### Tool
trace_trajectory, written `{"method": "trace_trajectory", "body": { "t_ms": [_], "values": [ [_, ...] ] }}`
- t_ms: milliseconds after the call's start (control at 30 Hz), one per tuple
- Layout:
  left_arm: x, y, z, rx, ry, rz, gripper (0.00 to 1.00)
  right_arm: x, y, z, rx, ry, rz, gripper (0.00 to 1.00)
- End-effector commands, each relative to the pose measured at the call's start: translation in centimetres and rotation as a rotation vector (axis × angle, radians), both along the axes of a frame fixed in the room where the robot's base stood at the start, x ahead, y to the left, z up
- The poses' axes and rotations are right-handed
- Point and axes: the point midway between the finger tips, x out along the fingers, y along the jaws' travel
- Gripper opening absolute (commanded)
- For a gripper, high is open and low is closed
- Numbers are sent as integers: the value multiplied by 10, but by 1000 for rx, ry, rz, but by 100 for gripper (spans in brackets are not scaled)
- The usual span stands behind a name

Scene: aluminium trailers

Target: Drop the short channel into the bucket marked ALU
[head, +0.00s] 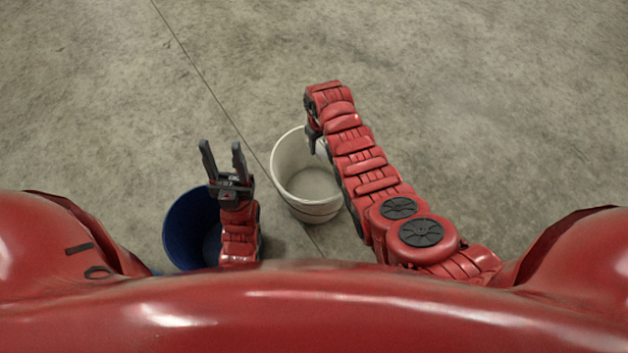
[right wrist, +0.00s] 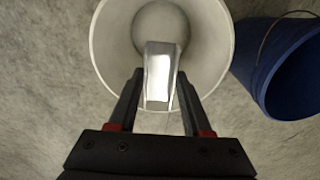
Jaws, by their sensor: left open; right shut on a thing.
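The short channel (right wrist: 160,78) is a shiny silver piece in the right wrist view. My right gripper (right wrist: 158,88) is shut on it and holds it over the opening of a white bucket (right wrist: 106,40). In the head view my right gripper (head: 313,142) is at the white bucket's (head: 312,210) upper rim, and I cannot make out the channel there. My left gripper (head: 222,150) is open and empty, its arm passing over a blue bucket (head: 180,228). No ALU marking is readable on either bucket.
The blue bucket (right wrist: 262,55) stands to the right of the white one in the right wrist view, with a thin wire handle. The grey concrete floor (head: 480,120) has a thin dark seam and is clear beyond the buckets.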

Motion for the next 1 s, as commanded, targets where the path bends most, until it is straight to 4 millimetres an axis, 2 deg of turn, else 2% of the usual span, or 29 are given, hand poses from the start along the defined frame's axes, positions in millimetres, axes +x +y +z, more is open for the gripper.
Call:
{"method": "trace_trajectory", "body": {
  "t_ms": [200,333,700,733,900,1000],
  "values": [
    [0,0,-27,0,0,0,50,-1,0,-32,-1,4,1,0],
    [0,0,-38,0,0,0,50,-2,0,-46,-1,5,2,0],
    [0,0,-40,0,0,0,50,-1,0,-50,0,2,2,0],
    [0,0,-40,0,0,0,50,-1,0,-50,0,2,2,54],
    [0,0,-40,0,0,0,50,-1,0,-50,-1,2,2,84],
    [0,0,-40,0,0,0,50,-1,0,-50,-1,2,1,84]
  ]
}}
